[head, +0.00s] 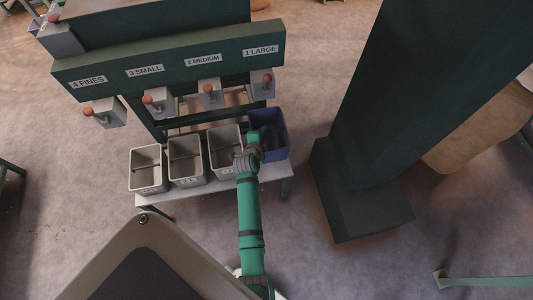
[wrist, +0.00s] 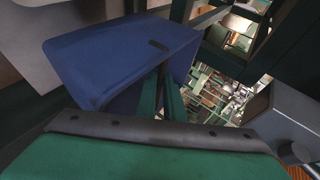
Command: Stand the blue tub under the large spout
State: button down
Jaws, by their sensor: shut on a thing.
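The blue tub (head: 281,139) is at the right end of the row of tubs, at the shelf's right end, below the large spout (head: 262,86), which is labelled "1 LARGE". My gripper (head: 258,140) is shut on the blue tub, at its near left side in the head view. In the wrist view the blue tub (wrist: 120,55) fills the upper left, with its wall tilted in the picture. My fingertips are partly hidden by the tub and my arm. I cannot tell whether the tub's base touches the shelf.
Grey tubs (head: 147,180) stand to the left on the pale shelf (head: 215,183). Spouts with red-knobbed levers hang from the green sign beam (head: 170,62). A thick dark green column (head: 360,190) stands to the right, with bare floor between it and the shelf.

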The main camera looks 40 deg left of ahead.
jog(key=f, duration=0.4)
jog(key=shift+a+f, duration=0.25)
jog(key=shift+f, duration=2.65)
jog(key=c, duration=1.9)
grip_release()
jog(key=shift+o, duration=0.2)
jog(key=shift+s+d, duration=0.1)
jog(key=shift+s, duration=0.05)
jog(key=v, duration=1.1)
jog(key=shift+s+d+r, duration=0.15)
jog(key=shift+s+r, duration=0.05)
jog(key=shift+s, duration=0.15)
